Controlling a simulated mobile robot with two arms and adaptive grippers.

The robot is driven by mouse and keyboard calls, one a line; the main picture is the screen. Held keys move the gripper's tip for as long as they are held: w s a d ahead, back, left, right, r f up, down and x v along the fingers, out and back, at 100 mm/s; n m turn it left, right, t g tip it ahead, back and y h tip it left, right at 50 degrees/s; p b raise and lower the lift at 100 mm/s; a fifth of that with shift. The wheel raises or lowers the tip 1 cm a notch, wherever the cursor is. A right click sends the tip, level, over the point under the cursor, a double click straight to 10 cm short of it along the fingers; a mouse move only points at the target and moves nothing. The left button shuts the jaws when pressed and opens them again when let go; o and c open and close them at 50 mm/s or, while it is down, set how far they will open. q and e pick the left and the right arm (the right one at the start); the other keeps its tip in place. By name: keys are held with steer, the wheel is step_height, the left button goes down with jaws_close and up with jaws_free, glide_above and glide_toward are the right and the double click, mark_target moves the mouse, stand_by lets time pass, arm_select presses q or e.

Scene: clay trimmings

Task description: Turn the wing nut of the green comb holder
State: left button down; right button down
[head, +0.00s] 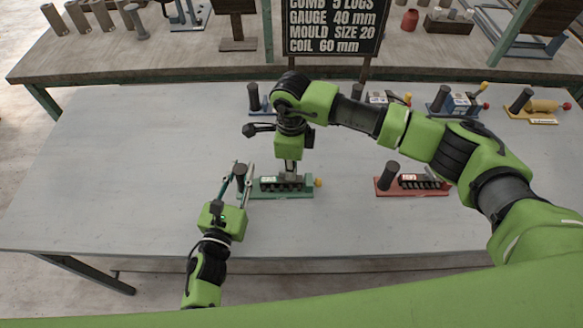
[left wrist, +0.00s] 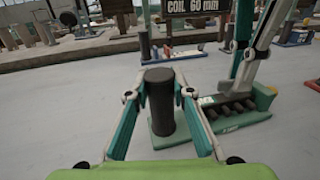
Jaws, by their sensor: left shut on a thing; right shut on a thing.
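The green comb holder (head: 275,195) lies on the grey table, with a dark post at its left, a row of dark lugs and a small yellow-orange knob (head: 318,183) at its right end. My left gripper (head: 241,170) is shut on the dark post (left wrist: 160,100), one finger on each side. My right gripper (head: 291,172) comes down from above and is shut on a part at the middle of the holder, behind the lugs; its fingers (left wrist: 240,80) also show in the left wrist view.
A red holder (head: 412,192) stands to the right. A blue holder (head: 455,103), a yellow holder (head: 540,107) and others stand at the back. A black sign (head: 334,28) rises behind. The left part of the table (head: 130,170) is clear.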

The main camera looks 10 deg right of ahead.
steer(key=m, duration=0.6)
steer(key=shift+s+a+m, duration=0.15)
steer(key=shift+m, duration=0.15)
steer(key=m, duration=0.6)
steer(key=shift+a, duration=0.2)
steer(key=shift+m, duration=0.3)
steer(key=c, duration=2.2)
jaws_free()
steer(key=shift+s, duration=0.1)
steer(key=shift+r, duration=0.1)
step_height(320, 180, up, 12)
steer(key=shift+f, duration=0.1)
